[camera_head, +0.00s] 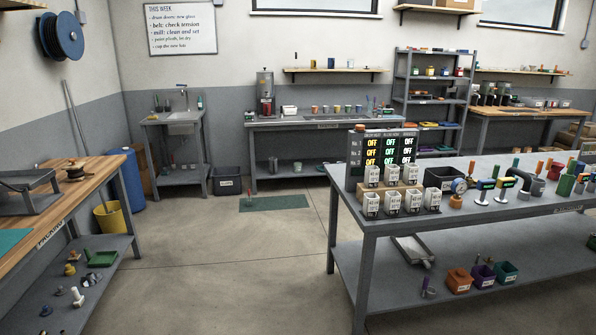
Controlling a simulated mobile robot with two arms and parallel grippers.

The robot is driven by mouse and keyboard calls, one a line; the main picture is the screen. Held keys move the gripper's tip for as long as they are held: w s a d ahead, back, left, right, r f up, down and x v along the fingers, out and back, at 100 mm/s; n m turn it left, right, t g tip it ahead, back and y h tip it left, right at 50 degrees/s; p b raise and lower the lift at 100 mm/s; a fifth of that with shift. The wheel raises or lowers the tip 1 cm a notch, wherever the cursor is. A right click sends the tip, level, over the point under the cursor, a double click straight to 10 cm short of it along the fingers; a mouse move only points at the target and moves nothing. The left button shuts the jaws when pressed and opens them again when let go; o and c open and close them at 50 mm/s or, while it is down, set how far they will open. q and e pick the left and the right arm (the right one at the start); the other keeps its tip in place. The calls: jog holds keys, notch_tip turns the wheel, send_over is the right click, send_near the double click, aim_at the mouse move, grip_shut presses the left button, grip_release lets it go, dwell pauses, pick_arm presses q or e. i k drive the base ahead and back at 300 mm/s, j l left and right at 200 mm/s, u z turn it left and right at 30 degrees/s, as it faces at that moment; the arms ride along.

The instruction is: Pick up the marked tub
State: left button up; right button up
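Several small white labelled tubs stand in two rows at the near left corner of the right-hand grey table (470,217). The front row includes a left tub (371,205), a middle tub (392,204) and a right tub (433,200). The back row is raised on brown blocks and includes a left tub (372,175) and a right tub (411,173). The labels are too small to read surely, and I cannot tell which tub is the marked one. Neither of my grippers is in view.
A display panel (354,152) reading OFF stands behind the tubs. A dark bin (440,178) and several coloured tools are to their right. Orange (459,281), purple (483,278) and green (506,272) bins sit on the lower shelf. Open floor (230,285) lies between this table and the left wooden bench (75,205).

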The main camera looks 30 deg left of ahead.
aim_at(297, 166)
jog(key=i+j+u, duration=0.45)
jog(key=i+j, duration=0.2)
jog(key=i+j+u, duration=0.35)
jog(key=i, duration=0.7)
jog(key=i+j+u, duration=0.15)
jog(key=i+u, duration=0.25)
jog(key=i, duration=0.7)
jog(key=i+z, duration=0.1)
jog(key=i, duration=1.1)
jog(key=i+j+z, duration=0.1)
jog(key=i, duration=1.05)
jog(key=i+z, duration=0.25)
jog(key=i, duration=0.2)
jog(key=i+z, duration=0.25)
jog(key=i, duration=0.25)
jog(key=i+j+z, duration=0.1)
jog(key=i+z, duration=0.15)
jog(key=i, duration=0.2)
jog(key=i+j+z, duration=0.25)
jog(key=i, duration=0.2)
jog(key=i+l, duration=0.2)
jog(key=i, duration=0.3)
jog(key=i+l, duration=0.15)
jog(key=i, duration=0.4)
